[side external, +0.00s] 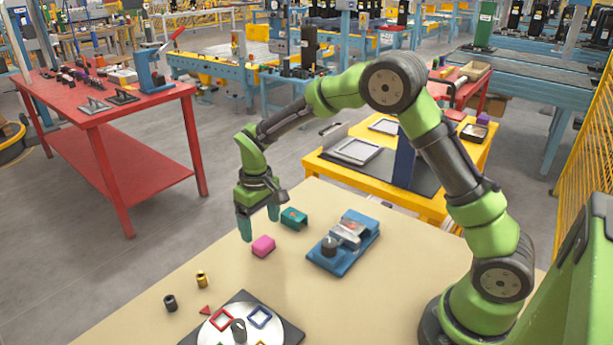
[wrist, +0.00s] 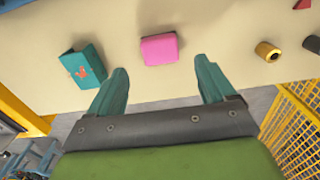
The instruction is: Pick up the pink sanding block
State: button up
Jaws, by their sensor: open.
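The pink sanding block (side external: 263,246) lies on the beige tabletop near its far edge. In the wrist view the pink sanding block (wrist: 159,49) lies beyond the fingertips, roughly centred between them. My gripper (side external: 258,224) is open and empty, with its two teal fingers pointing down above the far edge of the table, close to the block. The gripper also shows in the wrist view (wrist: 160,75) with a wide gap between its fingers. No finger visibly touches the block.
A teal block with an orange mark (side external: 294,218) lies close by, right of the block. A blue fixture (side external: 343,246) stands further right. A brass part (side external: 202,279), a dark cylinder (side external: 170,303), a red triangle (side external: 205,310) and a dark plate with a white disc (side external: 285,327) are nearer the front.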

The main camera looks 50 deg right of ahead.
aim_at(263, 241)
jog(key=f, duration=0.5)
jog(key=shift+s, duration=0.2)
jog(key=shift+r, duration=0.1)
jog(key=c, duration=1.1)
